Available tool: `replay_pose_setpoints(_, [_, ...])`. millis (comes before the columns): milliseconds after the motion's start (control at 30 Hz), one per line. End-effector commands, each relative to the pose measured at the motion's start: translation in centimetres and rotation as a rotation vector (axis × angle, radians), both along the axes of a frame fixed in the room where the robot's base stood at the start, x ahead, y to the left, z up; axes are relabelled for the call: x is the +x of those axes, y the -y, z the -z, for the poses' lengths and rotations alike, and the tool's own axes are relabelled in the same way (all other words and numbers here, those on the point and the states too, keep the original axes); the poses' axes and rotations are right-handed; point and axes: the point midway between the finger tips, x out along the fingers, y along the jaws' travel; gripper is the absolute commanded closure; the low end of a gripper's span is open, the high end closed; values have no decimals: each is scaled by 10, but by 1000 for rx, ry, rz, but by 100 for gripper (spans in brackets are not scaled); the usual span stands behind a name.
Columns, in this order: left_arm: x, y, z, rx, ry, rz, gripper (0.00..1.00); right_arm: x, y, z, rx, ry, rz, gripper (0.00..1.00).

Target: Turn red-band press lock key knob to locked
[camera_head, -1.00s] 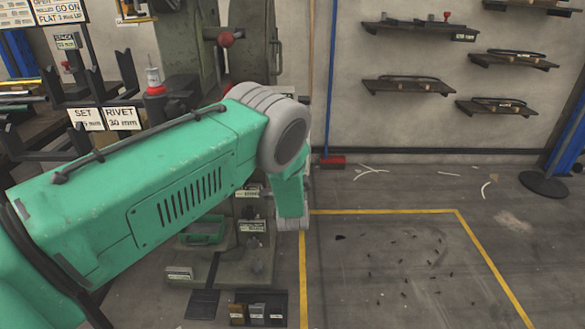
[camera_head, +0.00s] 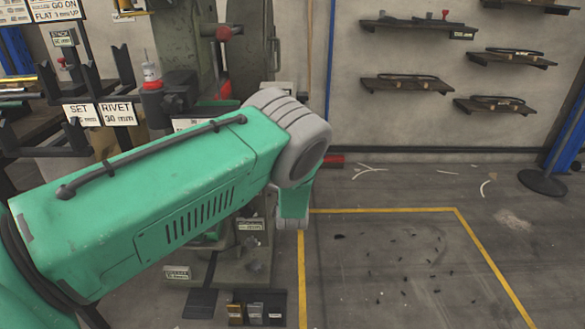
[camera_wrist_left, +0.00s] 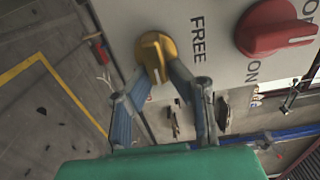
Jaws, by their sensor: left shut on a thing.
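In the left wrist view, a yellow knob (camera_wrist_left: 151,50) sits on a pale panel (camera_wrist_left: 212,72). Black lettering "FREE" is printed beside the knob, to its right in the picture. A white mark shows on the knob's lower side. My left gripper (camera_wrist_left: 159,74) is shut on the yellow knob, with one blue-grey finger on either side of it. In the head view, my green left arm hides the gripper and knob. The red band and the rest of the press's lock face cannot be made out. My right gripper is out of view.
A larger red knob (camera_wrist_left: 272,27) with "ON" lettering is close to the right on the same panel. In the head view, a grey-green press (camera_head: 245,45) stands behind my arm. Wall shelves (camera_head: 420,84) are at the right. The yellow-outlined floor area (camera_head: 400,265) is mostly clear.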

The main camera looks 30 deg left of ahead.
Motion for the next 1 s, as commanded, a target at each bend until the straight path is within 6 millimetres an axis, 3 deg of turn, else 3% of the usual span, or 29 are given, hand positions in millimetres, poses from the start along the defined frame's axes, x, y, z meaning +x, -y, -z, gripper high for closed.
replay_pose_setpoints(267, [-1, 3, 5, -3, -10, 5, 100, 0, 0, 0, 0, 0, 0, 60])
replay_pose_setpoints(300, [-1, 3, 5, -4, -10, 5, 71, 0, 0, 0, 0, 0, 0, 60])
replay_pose_setpoints(333, [-1, 3, 5, -4, -10, 5, 66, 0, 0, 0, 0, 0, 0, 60])
replay_pose_setpoints(733, [-6, 4, 2, 0, -4, 2, 66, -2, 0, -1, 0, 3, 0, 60])
replay_pose_setpoints(1000, [-48, 31, 2, 0, -7, 5, 66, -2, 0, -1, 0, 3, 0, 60])
